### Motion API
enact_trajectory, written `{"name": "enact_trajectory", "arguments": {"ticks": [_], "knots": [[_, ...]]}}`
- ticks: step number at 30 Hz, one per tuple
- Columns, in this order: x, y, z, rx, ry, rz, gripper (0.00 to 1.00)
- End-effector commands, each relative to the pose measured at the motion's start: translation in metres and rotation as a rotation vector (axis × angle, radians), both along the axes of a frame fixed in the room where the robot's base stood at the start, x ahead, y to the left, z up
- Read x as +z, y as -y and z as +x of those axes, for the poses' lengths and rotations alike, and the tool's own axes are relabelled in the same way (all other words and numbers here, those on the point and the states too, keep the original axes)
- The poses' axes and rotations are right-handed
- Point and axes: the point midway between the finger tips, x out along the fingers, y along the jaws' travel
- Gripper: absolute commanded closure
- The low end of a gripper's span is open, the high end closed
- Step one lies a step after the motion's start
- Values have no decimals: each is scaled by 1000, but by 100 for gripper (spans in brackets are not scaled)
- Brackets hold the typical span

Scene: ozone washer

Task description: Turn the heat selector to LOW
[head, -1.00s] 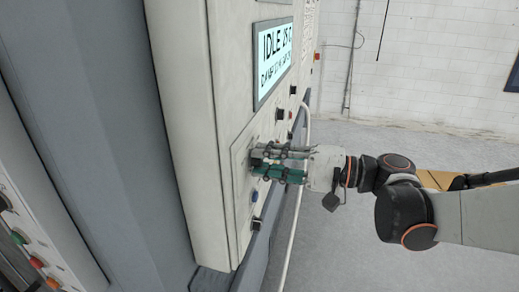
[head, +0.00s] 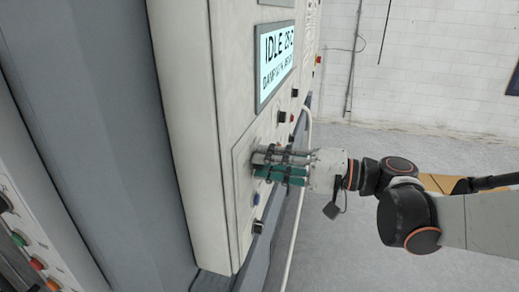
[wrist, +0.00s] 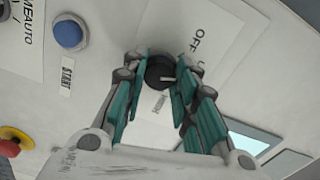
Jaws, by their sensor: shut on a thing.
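The heat selector is a round black knob (wrist: 158,73) with a white pointer mark, on a pale label plate in the wrist view. The mark faces right in that view, towards the right finger. An OFF label (wrist: 196,40) shows at upper right of the knob. Another label beside the right finger is mostly hidden. My gripper (wrist: 161,69) is shut on the knob, one teal-padded finger on each side. In the head view my gripper (head: 257,164) is against the cabinet panel and hides the knob.
A blue START button (wrist: 68,34) and a red-and-yellow button (wrist: 14,141) lie left in the wrist view. The lit display (head: 276,59) is above my gripper in the head view. A pale pipe (head: 296,222) runs beside the cabinet. The floor at right is open.

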Motion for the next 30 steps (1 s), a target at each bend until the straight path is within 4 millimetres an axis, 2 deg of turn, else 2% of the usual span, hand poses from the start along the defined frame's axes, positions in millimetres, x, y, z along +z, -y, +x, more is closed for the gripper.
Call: {"name": "enact_trajectory", "arguments": {"ticks": [1,3,13,17,20,30], "knots": [[-1,0,-1,1,-1,-2,66],[-1,0,-1,1,-1,-2,52],[0,0,0,0,-1,-1,52],[0,7,-2,-1,-1,0,52],[0,19,-6,-3,-1,0,52],[1,78,-27,-4,0,-1,52]]}}
